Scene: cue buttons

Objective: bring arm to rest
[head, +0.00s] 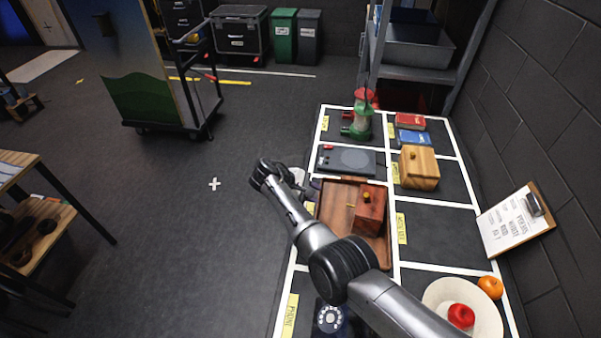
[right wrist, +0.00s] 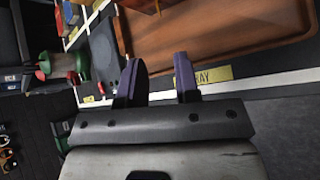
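My right arm (head: 300,220) reaches in from the lower right of the head view, over the marked table. Its gripper (head: 313,184) is small and partly hidden there, beside the left edge of the brown wooden tray (head: 335,195). In the right wrist view the two dark purple fingers (right wrist: 158,80) stand apart with nothing between them. The tray (right wrist: 220,30) lies beyond them, with a yellow label (right wrist: 212,75) at its edge. My left gripper is not in view.
A reddish wooden box (head: 369,212) sits in the tray. A lighter box (head: 419,168), flat dark device (head: 346,161), green-and-red lanterns (head: 361,122) and a plate (head: 440,290) with fruit share the table. A clipboard (head: 515,222) is at right.

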